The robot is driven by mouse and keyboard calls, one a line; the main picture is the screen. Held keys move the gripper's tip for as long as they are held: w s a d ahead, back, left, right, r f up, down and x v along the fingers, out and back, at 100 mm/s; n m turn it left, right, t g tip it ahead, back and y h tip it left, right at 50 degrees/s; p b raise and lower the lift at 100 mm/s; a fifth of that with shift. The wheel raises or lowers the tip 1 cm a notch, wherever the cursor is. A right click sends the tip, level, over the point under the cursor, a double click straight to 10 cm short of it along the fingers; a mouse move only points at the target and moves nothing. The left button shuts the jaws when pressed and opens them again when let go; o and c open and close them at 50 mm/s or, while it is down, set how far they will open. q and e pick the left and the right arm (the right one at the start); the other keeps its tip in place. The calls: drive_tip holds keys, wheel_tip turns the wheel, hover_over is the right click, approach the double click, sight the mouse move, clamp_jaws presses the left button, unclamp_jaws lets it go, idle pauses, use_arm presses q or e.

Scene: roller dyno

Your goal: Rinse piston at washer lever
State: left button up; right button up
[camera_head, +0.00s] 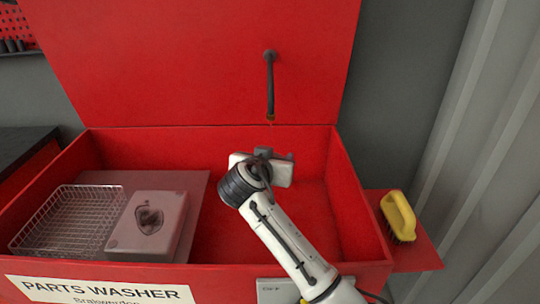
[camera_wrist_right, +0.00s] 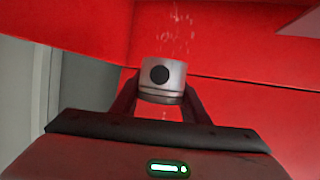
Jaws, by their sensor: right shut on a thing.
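My right gripper (camera_head: 274,154) is inside the red parts washer (camera_head: 352,215), below a black spout (camera_head: 270,85) with a brass-coloured tip on the raised red lid. In the right wrist view, the gripper (camera_wrist_right: 160,105) is shut on the piston (camera_wrist_right: 162,78), a short silver cylinder with a dark round hole in its side and ring grooves. Pale water droplets (camera_wrist_right: 175,35) show above the piston, and a few below it. In the head view, I cannot make out the piston beyond my wrist. I see no separate lever. My left gripper is not in view.
A yellow-handled brush (camera_head: 398,215) lies on a red side shelf (camera_head: 428,252). The washer's walls stand around my right arm.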

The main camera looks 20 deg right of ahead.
drive_tip(key=shift+s+a+p, duration=0.2)
drive_tip(key=shift+s+a, duration=0.15)
drive_tip(key=shift+s, duration=0.4)
drive_tip(key=shift+s+a+p, duration=0.2)
drive_tip(key=shift+s+a, duration=0.2)
drive_tip(key=shift+s, duration=0.3)
drive_tip(key=shift+s+a+p, duration=0.2)
drive_tip(key=shift+s+a, duration=0.15)
drive_tip(key=shift+s, duration=0.4)
drive_tip(key=shift+r, duration=0.1)
drive_tip(key=s+a+r+p, duration=0.2)
drive_tip(key=s+r+p, duration=0.2)
drive_tip(key=shift+s, duration=0.2)
